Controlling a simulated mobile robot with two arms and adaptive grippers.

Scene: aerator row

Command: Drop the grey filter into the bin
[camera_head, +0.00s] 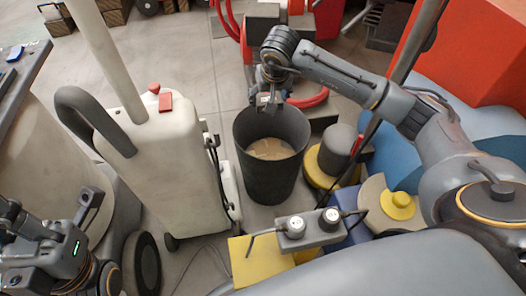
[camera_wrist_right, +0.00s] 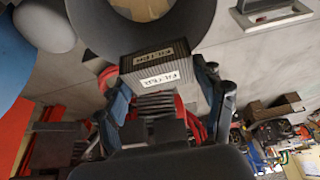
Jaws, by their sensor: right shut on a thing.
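The grey filter (camera_wrist_right: 157,68) is a ribbed block with white "FILTER" labels. My right gripper (camera_wrist_right: 172,92) is shut on it, with a finger on each side. In the head view my right gripper (camera_head: 268,100) is above the far rim of the bin, and the filter is small and hard to make out there. The bin (camera_head: 268,185) is a dark round tub with tan material inside; part of it also shows at the top of the right wrist view (camera_wrist_right: 100,32). My left gripper (camera_head: 50,215) is at the lower left, its fingers spread and empty, far from the bin.
A cream machine (camera_head: 165,155) with a grey hose stands left of the bin. A grey cylinder on a yellow disc (camera_head: 338,145) stands close on its right. A control box with two knobs (camera_head: 308,230) is in front. Red equipment is behind; open floor lies at the back left.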

